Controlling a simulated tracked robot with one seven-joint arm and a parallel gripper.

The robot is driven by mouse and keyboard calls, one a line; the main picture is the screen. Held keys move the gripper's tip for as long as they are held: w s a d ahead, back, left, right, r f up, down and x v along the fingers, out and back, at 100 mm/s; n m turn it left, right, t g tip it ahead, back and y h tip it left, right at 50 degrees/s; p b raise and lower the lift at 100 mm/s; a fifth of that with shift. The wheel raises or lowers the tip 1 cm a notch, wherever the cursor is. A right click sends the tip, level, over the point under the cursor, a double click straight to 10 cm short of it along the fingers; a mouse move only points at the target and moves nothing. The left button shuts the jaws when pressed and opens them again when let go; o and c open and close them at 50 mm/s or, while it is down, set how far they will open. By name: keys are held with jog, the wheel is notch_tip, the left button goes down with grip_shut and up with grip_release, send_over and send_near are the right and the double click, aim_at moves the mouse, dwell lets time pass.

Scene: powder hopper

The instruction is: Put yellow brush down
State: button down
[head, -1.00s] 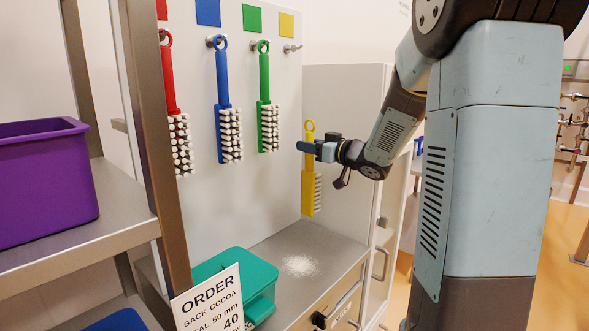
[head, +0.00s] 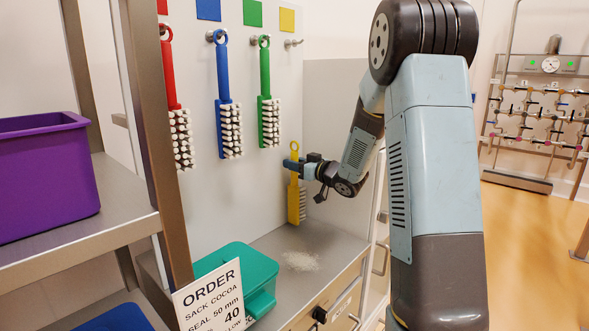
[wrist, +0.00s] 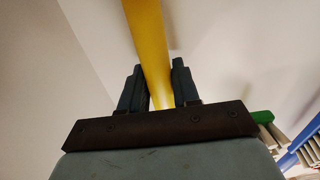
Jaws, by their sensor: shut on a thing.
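The yellow brush (head: 294,200) hangs upright from my gripper (head: 292,164), its ring end up and its white bristles facing right. Its lower end is close above the grey steel worktop (head: 335,246); I cannot tell whether it touches. In the wrist view my gripper (wrist: 161,92) is shut on the yellow handle (wrist: 150,45), with one dark finger on each side. The peg (head: 293,43) under the yellow square (head: 287,20) is empty.
Red (head: 168,70), blue (head: 222,80) and green (head: 265,85) brushes hang on the wall panel. White powder (head: 300,261) lies on the worktop. A teal container (head: 240,270) and an order sign (head: 212,305) stand in front. A purple bin (head: 45,175) sits on the left shelf.

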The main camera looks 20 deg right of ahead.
jog(key=shift+f, duration=0.65)
jog(key=shift+f, duration=0.1)
jog(key=c, duration=0.8)
grip_release()
